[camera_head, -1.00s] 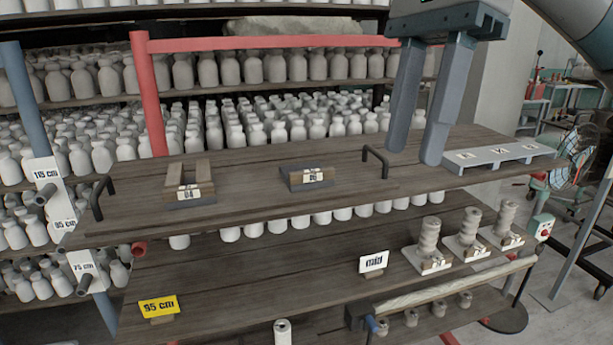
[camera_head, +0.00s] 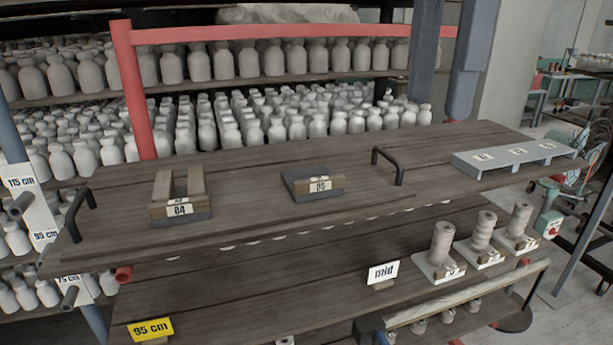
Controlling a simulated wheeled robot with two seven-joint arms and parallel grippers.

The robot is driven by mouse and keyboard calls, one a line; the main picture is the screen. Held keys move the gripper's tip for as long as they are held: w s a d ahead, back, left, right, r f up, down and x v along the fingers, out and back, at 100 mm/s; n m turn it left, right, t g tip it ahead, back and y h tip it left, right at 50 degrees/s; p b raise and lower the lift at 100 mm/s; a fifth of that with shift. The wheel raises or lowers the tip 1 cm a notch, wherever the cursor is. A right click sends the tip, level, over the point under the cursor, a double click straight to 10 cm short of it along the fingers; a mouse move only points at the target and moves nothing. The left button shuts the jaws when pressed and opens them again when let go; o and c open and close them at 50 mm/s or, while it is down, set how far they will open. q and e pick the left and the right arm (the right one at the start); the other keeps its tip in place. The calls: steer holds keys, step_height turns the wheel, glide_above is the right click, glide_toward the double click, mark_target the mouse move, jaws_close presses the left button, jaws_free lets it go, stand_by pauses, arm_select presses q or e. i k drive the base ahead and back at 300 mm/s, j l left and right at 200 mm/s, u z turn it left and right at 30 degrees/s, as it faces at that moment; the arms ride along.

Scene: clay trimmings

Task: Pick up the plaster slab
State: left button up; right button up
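I cannot make out a plaster slab for certain in this view. On the upper wooden board stand a holder marked 04 (camera_head: 181,213) with two upright-edged wooden bars, and a low dark holder marked 05 (camera_head: 313,185) that looks empty. My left gripper is not in view.
Ridged clay pieces (camera_head: 442,243) stand on the lower shelf. A red frame (camera_head: 133,85) and shelves of bottles lie behind.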

mark_target(312, 183)
steer(key=i+j, duration=0.2)
steer(key=i, duration=0.15)
steer(key=i+j, duration=0.2)
steer(key=i, duration=0.15)
steer(key=i+j, duration=0.2)
steer(key=i, duration=0.2)
